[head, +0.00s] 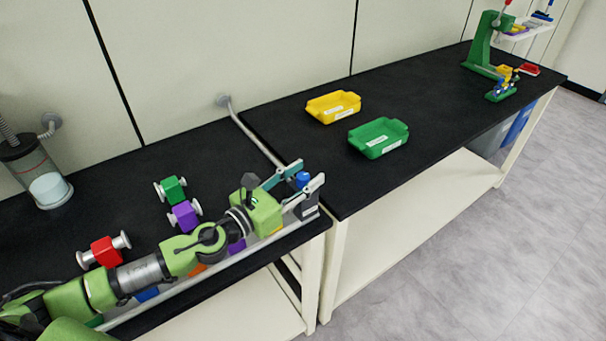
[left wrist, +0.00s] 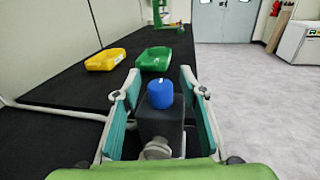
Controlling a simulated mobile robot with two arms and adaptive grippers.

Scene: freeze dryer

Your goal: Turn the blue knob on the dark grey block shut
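The blue knob (left wrist: 160,94) sits on top of the dark grey block (left wrist: 161,122), which has a metal fitting on its near side in the left wrist view. In the head view the blue knob (head: 302,180) and the dark grey block (head: 308,208) are at the front right corner of the near bench. My left gripper (head: 306,175) is open, with its fingers on either side of the block and knob. In the left wrist view, the left gripper (left wrist: 160,84) shows gaps between its fingers and the knob. My right gripper is not in view.
On the near bench are a green valve block (head: 173,189), a purple one (head: 184,215), a red one (head: 105,252) and a glass vessel (head: 45,180). A yellow bin (head: 333,107) and a green bin (head: 378,138) stand on the far bench, with bare bench around them.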

